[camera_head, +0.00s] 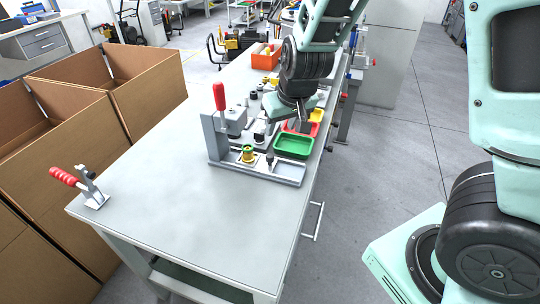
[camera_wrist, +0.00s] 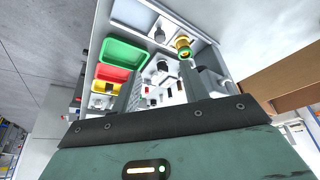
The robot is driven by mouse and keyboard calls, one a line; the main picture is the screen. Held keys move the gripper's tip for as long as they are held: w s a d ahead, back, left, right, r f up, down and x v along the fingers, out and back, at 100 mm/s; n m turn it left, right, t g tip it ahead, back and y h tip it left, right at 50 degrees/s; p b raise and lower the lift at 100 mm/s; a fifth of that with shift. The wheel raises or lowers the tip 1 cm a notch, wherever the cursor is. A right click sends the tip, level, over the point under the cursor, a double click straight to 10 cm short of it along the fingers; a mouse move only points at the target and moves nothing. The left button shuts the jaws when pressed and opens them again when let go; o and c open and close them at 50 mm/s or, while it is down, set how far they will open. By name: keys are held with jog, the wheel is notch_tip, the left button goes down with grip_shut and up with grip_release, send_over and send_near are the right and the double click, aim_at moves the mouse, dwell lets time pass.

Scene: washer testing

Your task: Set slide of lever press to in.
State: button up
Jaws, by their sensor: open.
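The lever press (camera_head: 232,122) stands on the table, a grey frame with an upright red handle (camera_head: 219,97). A yellow-and-green part (camera_head: 248,153) sits at its front, next to a small knob-topped post (camera_head: 270,160), on a grey base. The yellow-and-green part also shows at the top of the wrist view (camera_wrist: 183,46). I cannot tell which piece is the slide or how it is set. My gripper (camera_head: 300,122) is beyond and right of the press, above the trays, pointing down. In the wrist view my gripper (camera_wrist: 168,92) is open with nothing clearly between its fingers.
A green tray (camera_head: 294,145), a red tray (camera_head: 311,128) and a yellow tray (camera_head: 317,115) stand close below my gripper. A red-handled clamp (camera_head: 80,186) is at the table's left corner. Cardboard boxes (camera_head: 70,120) line the left side. The table's front is clear.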

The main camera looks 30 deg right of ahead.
aim_at(269, 155)
jog(key=b+x, duration=0.2)
jog(key=x, duration=1.5)
jog(key=shift+c, duration=0.4)
grip_shut()
jog(key=shift+a, duration=0.1)
